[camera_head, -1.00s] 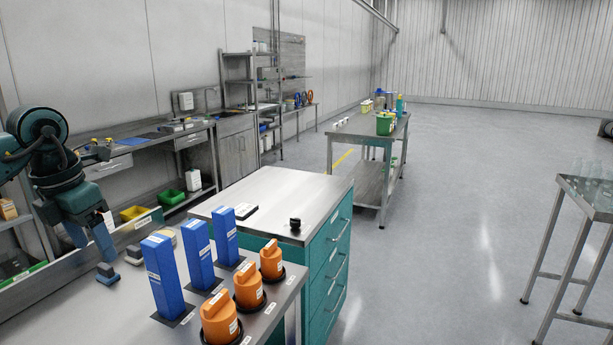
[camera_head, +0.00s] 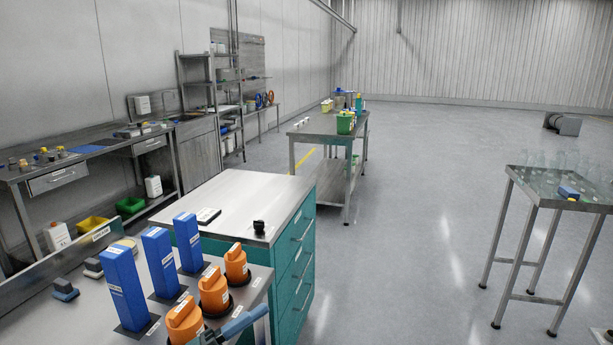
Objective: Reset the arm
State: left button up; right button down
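The left arm that reached in from the left edge no longer shows there. A blue and grey piece of my own arm or gripper (camera_head: 235,325) shows at the bottom edge, in front of the orange-topped containers. It is cut off by the frame, so I cannot tell for sure which arm it belongs to or whether its fingers are open. I see nothing held in it.
Three blue upright boxes (camera_head: 123,289) and three orange-topped containers (camera_head: 214,292) stand on the near bench. A teal drawer cabinet (camera_head: 299,260) stands behind them. A metal table with glassware (camera_head: 523,187) is at right. Open floor (camera_head: 410,210) lies between.

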pick_arm(q)
jog(key=s+a+f+n+y, duration=0.4)
jog(key=s+f+n+y, duration=0.3)
jog(key=f+n, duration=0.4)
jog(key=s+a+f+n+y, duration=0.4)
jog(key=s+f+n+y, duration=0.3)
jog(key=f+n, duration=0.3)
notch_tip(320, 180, down, 3)
jog(key=shift+f+n+g+y, duration=0.15)
jog(key=shift+n+g+y, duration=0.2)
jog(key=shift+y, duration=0.25)
